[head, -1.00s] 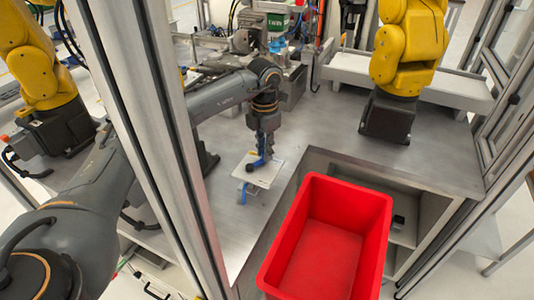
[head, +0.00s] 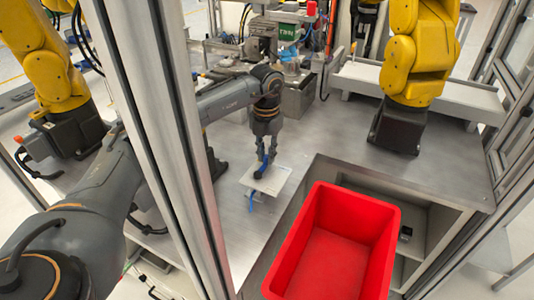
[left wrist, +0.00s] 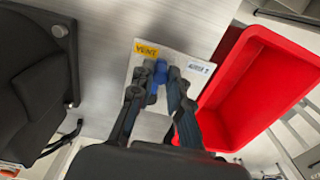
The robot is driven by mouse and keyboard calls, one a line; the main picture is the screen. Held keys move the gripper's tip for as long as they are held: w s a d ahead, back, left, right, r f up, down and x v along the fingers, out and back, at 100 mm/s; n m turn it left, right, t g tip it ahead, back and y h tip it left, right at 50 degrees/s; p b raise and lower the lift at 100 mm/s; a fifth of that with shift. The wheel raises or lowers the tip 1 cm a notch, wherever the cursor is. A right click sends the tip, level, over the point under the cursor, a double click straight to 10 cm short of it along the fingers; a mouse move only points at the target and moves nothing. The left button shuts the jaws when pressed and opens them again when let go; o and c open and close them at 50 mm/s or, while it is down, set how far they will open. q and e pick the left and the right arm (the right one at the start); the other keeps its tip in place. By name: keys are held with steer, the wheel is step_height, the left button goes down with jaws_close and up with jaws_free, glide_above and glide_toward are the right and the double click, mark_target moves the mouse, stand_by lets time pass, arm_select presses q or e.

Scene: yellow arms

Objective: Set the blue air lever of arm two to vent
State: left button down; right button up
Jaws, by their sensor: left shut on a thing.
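The blue air lever (head: 261,170) sits on a small white plate (head: 280,184) on the metal deck. In the left wrist view the lever (left wrist: 158,83) shows between my fingers, in front of the plate (left wrist: 172,52). The plate carries a yellow VENT label (left wrist: 147,50) at its upper left and a white-and-blue label (left wrist: 198,66) at its right, too small to read. My left gripper (head: 265,158) reaches down over the plate and is shut on the lever. The fingers hide part of the lever, so its exact setting is unclear. My right gripper is not in view.
A red bin (head: 335,250) stands close to the right of the plate. A metal frame post (head: 155,140) crosses in front of my left arm. Yellow robot arms stand at left (head: 45,70) and right (head: 415,60). Bare deck (head: 340,135) lies behind the bin.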

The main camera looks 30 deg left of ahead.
mark_target(266, 156)
arm_select(q)
steer(key=c, duration=1.3)
jaws_free()
steer(key=shift+a, duration=0.1)
steer(key=shift+r, duration=0.1)
step_height(266, 156, up, 12)
steer(key=shift+f, duration=0.1)
